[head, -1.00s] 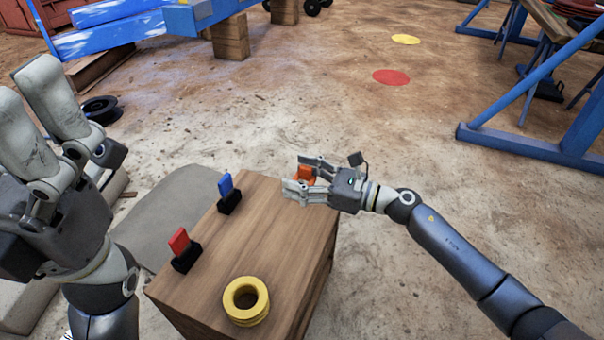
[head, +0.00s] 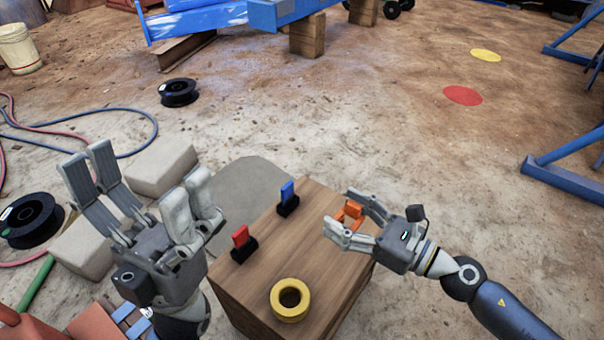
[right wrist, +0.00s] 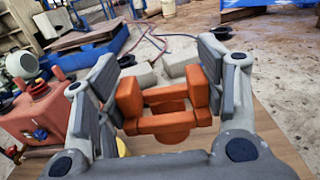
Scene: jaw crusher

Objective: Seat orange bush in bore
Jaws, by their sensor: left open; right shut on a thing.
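The orange bush (head: 352,212) is in my right gripper (head: 344,211), over the right part of the wooden box top. The right wrist view shows the bush (right wrist: 168,122) between both fingers, with blocky upper parts and a round part below. I cannot tell its height above the box. A thick yellow ring (head: 275,306) with a round hole lies on the box near its front edge. I cannot tell whether this hole is the bore. My left gripper (head: 148,190) is open and empty, raised left of the box, fingers pointing up.
On the wooden box (head: 318,262) stand a red tab (head: 241,236) and a blue tab (head: 287,191) in black bases, left of the bush. Grey blocks (head: 163,166), a black spool (head: 178,92) and hoses lie on the floor. A blue frame (head: 570,180) stands right.

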